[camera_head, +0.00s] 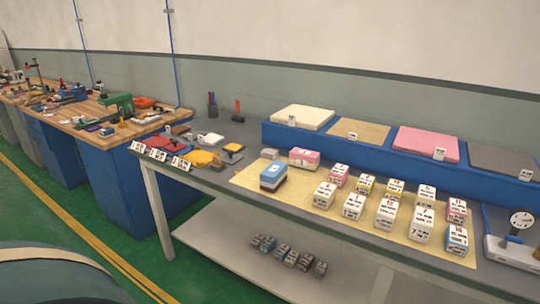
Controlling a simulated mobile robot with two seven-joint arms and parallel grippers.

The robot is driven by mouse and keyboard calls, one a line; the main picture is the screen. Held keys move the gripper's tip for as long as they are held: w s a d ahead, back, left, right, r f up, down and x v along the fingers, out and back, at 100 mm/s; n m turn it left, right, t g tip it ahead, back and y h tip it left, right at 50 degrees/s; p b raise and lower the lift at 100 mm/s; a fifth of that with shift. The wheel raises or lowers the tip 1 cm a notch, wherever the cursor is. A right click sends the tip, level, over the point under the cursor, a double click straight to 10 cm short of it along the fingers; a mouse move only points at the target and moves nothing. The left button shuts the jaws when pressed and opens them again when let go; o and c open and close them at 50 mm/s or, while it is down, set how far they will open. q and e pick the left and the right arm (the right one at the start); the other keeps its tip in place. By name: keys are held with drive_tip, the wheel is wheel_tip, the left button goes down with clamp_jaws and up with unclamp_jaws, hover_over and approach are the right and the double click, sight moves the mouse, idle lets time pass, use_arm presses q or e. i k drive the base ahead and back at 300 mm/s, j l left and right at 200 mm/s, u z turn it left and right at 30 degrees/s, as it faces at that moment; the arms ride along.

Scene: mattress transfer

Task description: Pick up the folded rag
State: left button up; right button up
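Small folded-looking cloths lie at the left end of the grey table. A red one (164,144) is near the corner and a yellow one (198,157) is to its right. A small white piece (211,139) lies behind them. I cannot tell for sure which of these is the folded rag. Neither of my grippers is in view.
White number cards (181,163) stand along the table's left front edge. Several labelled foam blocks (325,195) stand on a beige mat (290,201). A blue raised shelf (341,150) holds coloured slabs. A dial gauge (521,220) is at right. A cluttered wooden bench (97,102) is at left.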

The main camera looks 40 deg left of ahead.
sight(267, 153)
drive_tip(key=z, duration=0.35)
drive_tip(key=j+z, duration=0.35)
drive_tip(key=j, duration=0.2)
drive_tip(key=k+j+z, duration=0.1)
drive_tip(key=j+z, duration=0.25)
drive_tip(key=j, duration=0.5)
drive_tip(key=k+j+z, duration=0.1)
drive_tip(key=j, duration=0.25)
drive_tip(key=k+j, duration=0.1)
drive_tip(key=j, duration=0.25)
drive_tip(key=z, duration=0.05)
